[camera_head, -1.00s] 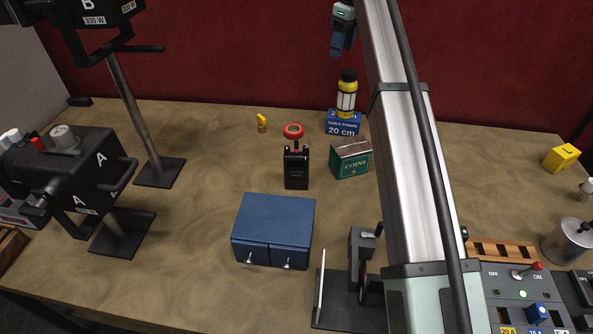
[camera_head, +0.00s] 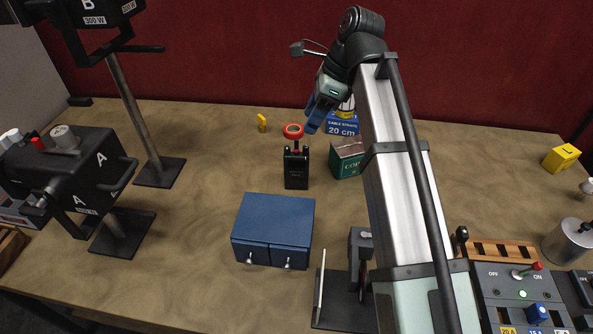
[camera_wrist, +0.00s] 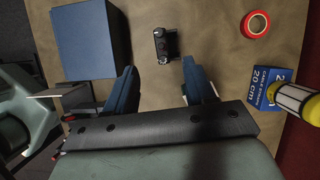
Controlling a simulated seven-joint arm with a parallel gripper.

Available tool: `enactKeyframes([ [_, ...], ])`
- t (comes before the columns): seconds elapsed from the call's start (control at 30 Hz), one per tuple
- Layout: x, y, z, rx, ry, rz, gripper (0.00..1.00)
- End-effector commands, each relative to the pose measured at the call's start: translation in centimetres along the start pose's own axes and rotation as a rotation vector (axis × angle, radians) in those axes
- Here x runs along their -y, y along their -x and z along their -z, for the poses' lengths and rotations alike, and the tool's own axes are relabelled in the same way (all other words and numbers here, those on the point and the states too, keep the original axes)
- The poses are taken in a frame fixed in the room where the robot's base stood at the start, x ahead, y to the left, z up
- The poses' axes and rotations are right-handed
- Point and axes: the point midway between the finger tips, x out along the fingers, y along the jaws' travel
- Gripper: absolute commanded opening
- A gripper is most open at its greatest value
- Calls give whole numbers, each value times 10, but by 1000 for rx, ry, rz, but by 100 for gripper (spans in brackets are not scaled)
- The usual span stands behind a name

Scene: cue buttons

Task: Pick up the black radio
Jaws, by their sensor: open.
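The black radio (camera_head: 296,170) stands upright near the middle of the table, behind the blue cabinet. The wrist view shows the radio (camera_wrist: 164,44) from above, just beyond the space between my fingertips. My gripper (camera_head: 314,122) is above the table, behind and slightly right of the radio in the head view. Its two blue fingers (camera_wrist: 160,68) are spread apart and empty in the wrist view. The gripper does not touch the radio.
A red tape roll (camera_head: 293,131) is behind the radio. A green coins box (camera_head: 346,160) stands close to its right, partly covered by my arm. A blue cable box (camera_head: 342,125) with a yellow-capped bottle (camera_wrist: 298,100) is further back. The blue cabinet (camera_head: 274,220) is in front.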

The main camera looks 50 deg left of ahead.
Motion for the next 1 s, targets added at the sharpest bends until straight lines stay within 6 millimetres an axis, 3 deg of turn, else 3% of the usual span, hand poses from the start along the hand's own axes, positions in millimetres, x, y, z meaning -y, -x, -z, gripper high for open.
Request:
enactKeyframes([
  [0.4, -1, -66, 1, -1, -1, -2, 54],
  [0.77, 0, -82, 2, -1, -3, -1, 54],
  [1.0, 0, -109, 9, -1, -3, -2, 54],
])
